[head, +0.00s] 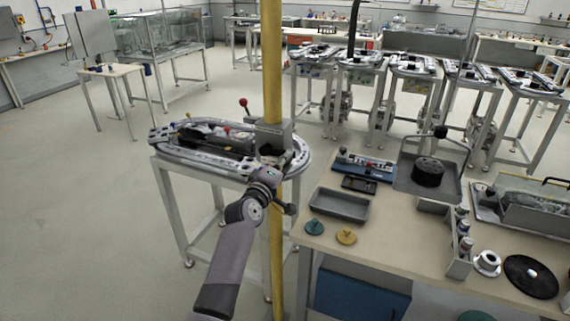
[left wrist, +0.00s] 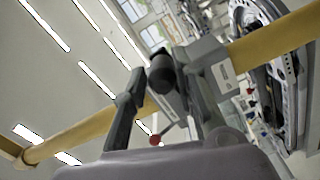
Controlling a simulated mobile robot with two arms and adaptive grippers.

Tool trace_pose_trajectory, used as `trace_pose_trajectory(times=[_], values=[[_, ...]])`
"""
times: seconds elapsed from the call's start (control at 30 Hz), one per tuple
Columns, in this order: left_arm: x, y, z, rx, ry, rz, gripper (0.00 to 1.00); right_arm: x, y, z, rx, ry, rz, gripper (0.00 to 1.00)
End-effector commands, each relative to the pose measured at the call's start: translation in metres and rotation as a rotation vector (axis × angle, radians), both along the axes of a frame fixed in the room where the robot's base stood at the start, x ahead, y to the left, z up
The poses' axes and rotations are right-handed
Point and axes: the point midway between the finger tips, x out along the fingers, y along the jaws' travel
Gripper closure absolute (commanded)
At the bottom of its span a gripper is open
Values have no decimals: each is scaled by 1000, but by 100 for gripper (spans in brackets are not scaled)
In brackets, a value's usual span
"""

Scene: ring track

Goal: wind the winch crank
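The winch (head: 272,134) is a grey box on a yellow upright post (head: 271,60). It also shows in the left wrist view (left wrist: 222,75), beside the slanted post (left wrist: 275,40). The crank's dark cylindrical grip (left wrist: 161,72) shows in the left wrist view. In the head view my wrist and fingers partly cover the crank. My left gripper (head: 283,172) is just below and in front of the winch. In the left wrist view its fingers (left wrist: 165,92) are apart, with the dark grip between their tips. I cannot tell whether they touch it. My right gripper is not in view.
A red-knobbed lever (head: 243,103) stands beside the winch. An oval ring track (head: 170,135) on a stand lies behind my left arm. A workbench (head: 390,236) with a grey tray (head: 340,205) and several parts is on the right. The floor at left is clear.

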Motion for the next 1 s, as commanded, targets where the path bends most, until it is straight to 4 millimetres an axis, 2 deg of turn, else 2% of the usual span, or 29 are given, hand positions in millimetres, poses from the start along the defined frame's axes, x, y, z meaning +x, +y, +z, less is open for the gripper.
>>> trace_pose_trajectory(times=[0.2,0.57,0.77,1.0], values=[[0,0,-3,1,5,-2,59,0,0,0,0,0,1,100],[-4,0,-5,0,9,-4,59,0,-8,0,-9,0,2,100],[-26,7,-5,-1,9,-2,59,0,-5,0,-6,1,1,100],[-69,22,-5,0,8,-1,59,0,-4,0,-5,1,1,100]])
